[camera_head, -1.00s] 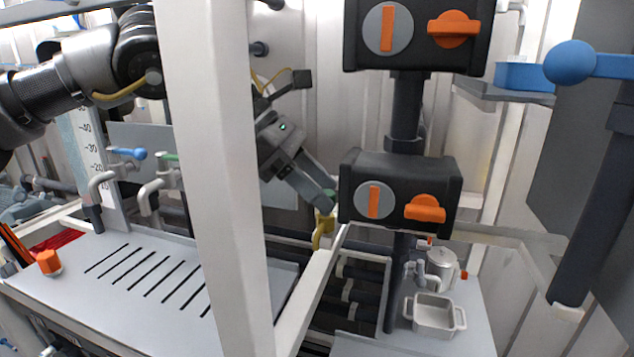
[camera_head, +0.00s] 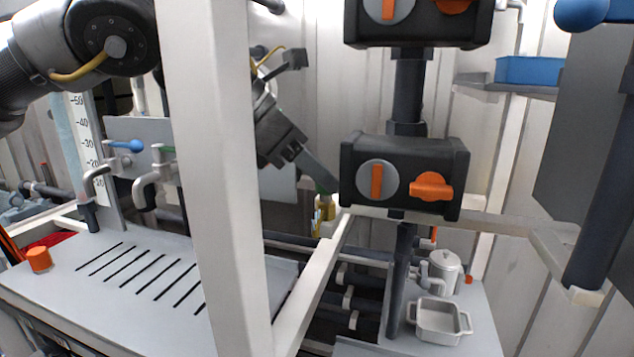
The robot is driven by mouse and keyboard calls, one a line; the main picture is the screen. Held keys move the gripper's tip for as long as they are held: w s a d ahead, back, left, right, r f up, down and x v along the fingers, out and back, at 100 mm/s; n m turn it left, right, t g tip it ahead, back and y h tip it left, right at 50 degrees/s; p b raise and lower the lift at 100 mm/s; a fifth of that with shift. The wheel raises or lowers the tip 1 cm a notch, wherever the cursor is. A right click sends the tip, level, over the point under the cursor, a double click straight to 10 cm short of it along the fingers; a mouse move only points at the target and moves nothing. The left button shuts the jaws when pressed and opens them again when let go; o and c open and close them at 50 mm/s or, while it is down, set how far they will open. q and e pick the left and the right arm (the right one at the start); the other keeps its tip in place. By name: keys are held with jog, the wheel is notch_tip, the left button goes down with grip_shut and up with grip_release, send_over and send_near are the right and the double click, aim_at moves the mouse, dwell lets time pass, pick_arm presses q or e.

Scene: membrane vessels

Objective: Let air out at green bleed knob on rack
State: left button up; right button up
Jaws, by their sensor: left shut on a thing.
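My left gripper (camera_head: 325,192) reaches past the white upright post to a spot just left of the lower black valve box. Its fingers are shut at a small fitting with a yellow part (camera_head: 324,212) below the fingertips. A bit of green shows right at the fingertips; I take it for the green bleed knob (camera_head: 321,188), mostly hidden by the fingers. The rack's white beam (camera_head: 315,285) runs just below. My right gripper is not in view.
The white post (camera_head: 215,180) stands in front of my left arm. The lower valve box (camera_head: 404,177) with orange handles is close to the fingertips. A slotted grey bench (camera_head: 120,290) lies at left. A white pan (camera_head: 440,320) and a lidded pot (camera_head: 444,272) stand at lower right.

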pick_arm(q)
jog(key=o, duration=1)
